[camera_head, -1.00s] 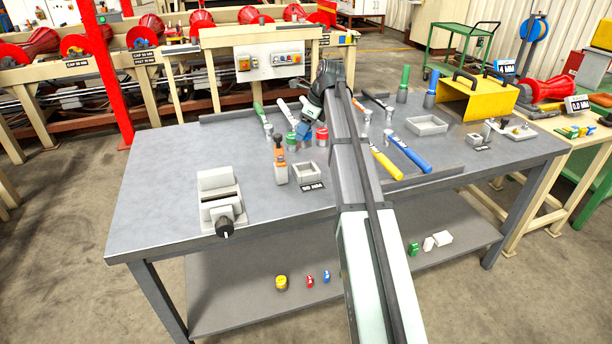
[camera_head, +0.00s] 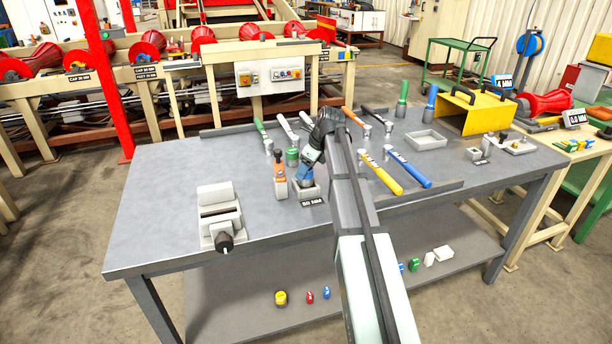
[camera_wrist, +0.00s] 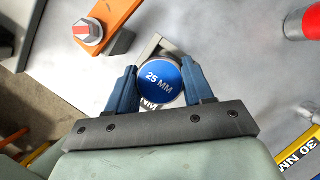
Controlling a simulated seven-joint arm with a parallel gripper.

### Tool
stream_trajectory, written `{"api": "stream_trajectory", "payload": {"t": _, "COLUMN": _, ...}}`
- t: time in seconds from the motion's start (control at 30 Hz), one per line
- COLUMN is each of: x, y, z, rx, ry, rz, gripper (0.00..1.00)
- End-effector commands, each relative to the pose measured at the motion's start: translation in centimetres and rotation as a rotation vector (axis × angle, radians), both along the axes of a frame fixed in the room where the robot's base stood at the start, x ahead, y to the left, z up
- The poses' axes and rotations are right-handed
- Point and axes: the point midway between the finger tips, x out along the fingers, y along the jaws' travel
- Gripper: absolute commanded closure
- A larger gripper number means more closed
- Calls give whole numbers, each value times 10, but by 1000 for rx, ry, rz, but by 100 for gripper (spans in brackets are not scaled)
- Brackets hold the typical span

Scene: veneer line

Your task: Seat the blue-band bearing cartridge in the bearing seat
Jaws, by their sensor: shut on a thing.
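The blue-band cartridge (camera_wrist: 160,82) has a round blue top marked 25 MM in the wrist view. My gripper (camera_wrist: 162,88) is shut on it, with a blue finger at each side. A pale corner of the seat (camera_wrist: 150,46) shows behind the cartridge in the wrist view. The cartridge hides the opening, so I cannot tell how deep it sits.
A red cylinder (camera_wrist: 302,18) shows in the wrist view. Yellow (camera_head: 380,175) and blue (camera_head: 408,168) wrench handles lie right.

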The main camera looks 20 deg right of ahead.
Motion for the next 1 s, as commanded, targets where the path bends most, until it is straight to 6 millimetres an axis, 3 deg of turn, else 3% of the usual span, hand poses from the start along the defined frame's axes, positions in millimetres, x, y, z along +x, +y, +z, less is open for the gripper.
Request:
{"api": "stream_trajectory", "payload": {"t": 0.2, "x": 0, "y": 0, "z": -24, "rx": 0, "ry": 0, "rz": 0, "gripper": 98}}
{"api": "stream_trajectory", "payload": {"t": 0.6, "x": 0, "y": 0, "z": -27, "rx": 1, "ry": -1, "rz": 0, "gripper": 98}}
{"api": "stream_trajectory", "payload": {"t": 0.63, "x": 0, "y": 0, "z": -28, "rx": 0, "ry": 0, "rz": 0, "gripper": 47}}
{"api": "stream_trajectory", "payload": {"t": 0.87, "x": 0, "y": 0, "z": -27, "rx": 0, "ry": 0, "rz": 0, "gripper": 25}}
{"api": "stream_trajectory", "payload": {"t": 1.0, "x": 0, "y": 0, "z": -27, "rx": -1, "ry": -1, "rz": 0, "gripper": 23}}
